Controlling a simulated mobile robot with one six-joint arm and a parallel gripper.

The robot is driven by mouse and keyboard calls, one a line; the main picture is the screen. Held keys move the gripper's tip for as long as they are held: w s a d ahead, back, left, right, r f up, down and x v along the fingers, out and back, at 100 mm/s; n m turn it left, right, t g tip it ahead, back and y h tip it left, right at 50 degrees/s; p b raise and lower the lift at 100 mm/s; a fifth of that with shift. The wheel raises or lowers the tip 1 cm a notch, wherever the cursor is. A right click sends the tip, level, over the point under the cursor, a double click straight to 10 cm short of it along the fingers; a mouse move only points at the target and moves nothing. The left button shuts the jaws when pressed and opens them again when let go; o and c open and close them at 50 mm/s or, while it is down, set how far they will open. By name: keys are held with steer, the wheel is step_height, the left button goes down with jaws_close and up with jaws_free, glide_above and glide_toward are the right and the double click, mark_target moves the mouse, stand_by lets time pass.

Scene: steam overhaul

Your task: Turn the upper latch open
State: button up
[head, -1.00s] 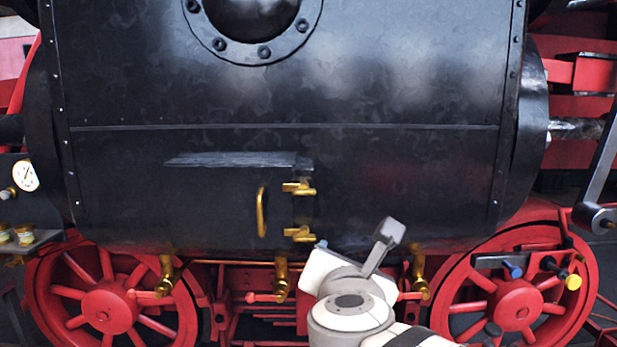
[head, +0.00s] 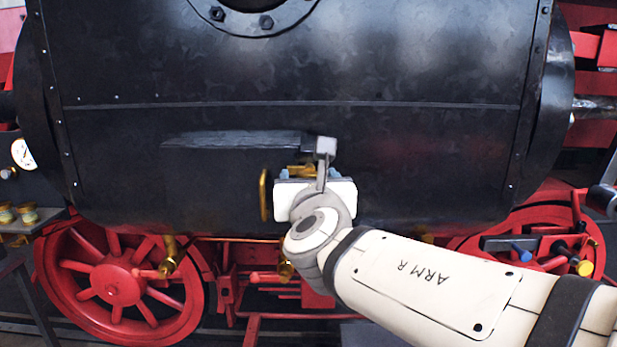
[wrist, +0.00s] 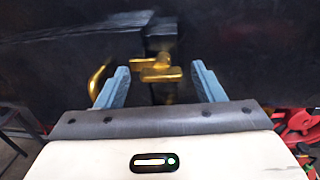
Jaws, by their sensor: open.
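The upper latch (head: 302,170) is a brass turn-piece on the dark steel casing, at the right edge of a small door. In the wrist view the upper latch (wrist: 158,70) lies level, between and beyond my fingertips. My gripper (wrist: 160,82) is open, with one blue finger on each side of the latch and a gap to both. In the head view my gripper (head: 311,174) covers much of the latch area. The lower latch is hidden there; brass below the upper one shows dimly in the wrist view. The brass door handle (head: 264,195) stands left of my gripper.
The door (head: 215,185) looks shut, with a ledge (head: 235,140) along its top. Red wheels (head: 115,283) and brass valves (head: 170,258) are below the casing. A bench with jars (head: 28,212) stands at the left.

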steer(key=shift+c, duration=0.2)
steer(key=c, duration=0.9)
steer(key=shift+c, duration=0.2)
steer(key=shift+f+m+b, duration=0.1)
steer(key=shift+m+b, duration=0.2)
steer(key=shift+b, duration=0.25)
steer(key=m+b, duration=0.9)
steer(key=b, duration=0.3)
steer(key=m+t+h+b, duration=0.1)
steer(key=m+b, duration=0.8)
steer(key=b, duration=0.4)
steer(key=shift+f+h, duration=0.1)
steer(key=shift+h, duration=0.2)
steer(key=shift+m, duration=0.4)
